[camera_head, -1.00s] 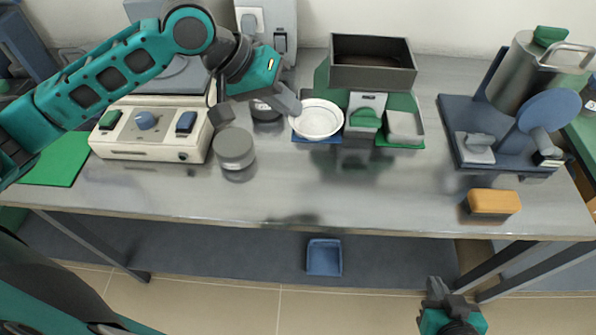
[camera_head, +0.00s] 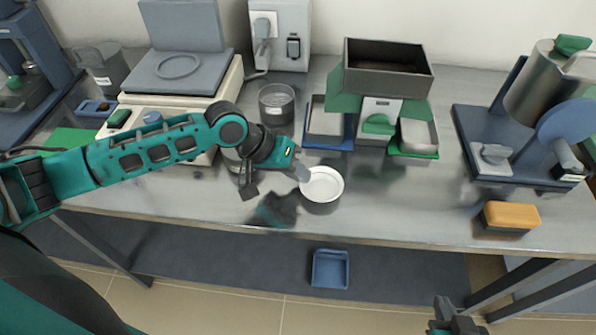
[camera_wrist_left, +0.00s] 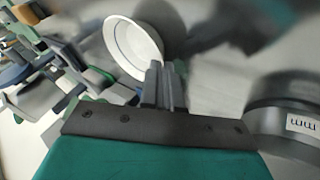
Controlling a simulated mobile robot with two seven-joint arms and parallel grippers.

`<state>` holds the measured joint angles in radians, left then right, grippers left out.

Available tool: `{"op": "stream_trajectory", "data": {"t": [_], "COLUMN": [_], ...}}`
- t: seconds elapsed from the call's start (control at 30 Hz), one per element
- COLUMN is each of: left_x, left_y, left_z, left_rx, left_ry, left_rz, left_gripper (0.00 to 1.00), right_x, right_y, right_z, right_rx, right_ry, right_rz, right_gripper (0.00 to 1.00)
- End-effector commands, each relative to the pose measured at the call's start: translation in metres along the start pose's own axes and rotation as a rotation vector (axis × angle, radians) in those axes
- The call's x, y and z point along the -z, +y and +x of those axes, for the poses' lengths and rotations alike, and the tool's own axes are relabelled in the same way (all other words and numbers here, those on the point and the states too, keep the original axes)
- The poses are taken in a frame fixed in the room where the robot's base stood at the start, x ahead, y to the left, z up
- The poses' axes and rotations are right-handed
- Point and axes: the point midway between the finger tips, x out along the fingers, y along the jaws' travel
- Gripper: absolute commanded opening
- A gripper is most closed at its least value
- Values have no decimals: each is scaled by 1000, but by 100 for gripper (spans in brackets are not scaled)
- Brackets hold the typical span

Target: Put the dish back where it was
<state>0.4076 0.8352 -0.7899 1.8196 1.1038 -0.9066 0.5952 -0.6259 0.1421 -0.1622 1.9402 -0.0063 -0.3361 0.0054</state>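The dish (camera_head: 323,186) is white, round and shallow, and looks empty. My left gripper (camera_head: 304,173) is shut on its left rim and holds it roughly level, seemingly a little above the bench's front half. In the left wrist view the dish (camera_wrist_left: 133,46) shows just beyond the close-set fingers (camera_wrist_left: 163,84). My right gripper (camera_head: 450,318) is at the bottom edge of the head view, partly cut off, away from the bench; its opening is unclear.
A balance (camera_head: 182,76) stands left, with a grey lidded jar partly behind my left wrist. The bench front centre (camera_head: 400,205) is clear.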

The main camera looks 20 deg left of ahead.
Motion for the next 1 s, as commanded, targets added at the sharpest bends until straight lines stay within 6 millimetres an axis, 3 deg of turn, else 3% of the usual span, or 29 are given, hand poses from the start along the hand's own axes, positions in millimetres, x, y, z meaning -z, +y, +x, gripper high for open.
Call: {"op": "stream_trajectory", "data": {"t": [0.3, 0.6, 0.87, 1.0], "left_x": [0, 0, 1, 1], "left_y": [-1, -1, 1, 0], "left_z": [2, 1, -1, -17], "left_rx": [-1, -1, -1, 1], "left_ry": [1, 1, 2, 1], "left_rz": [0, 0, 1, 0], "left_gripper": [0, 28, 28, 28], "right_x": [0, 0, 0, 3], "right_y": [0, 0, 0, 0], "right_z": [0, 0, 0, -2], "right_rx": [0, 1, 1, 1], "right_ry": [0, 0, 1, 1], "right_rz": [0, 0, 0, -1], "right_gripper": [0, 0, 0, 0]}}
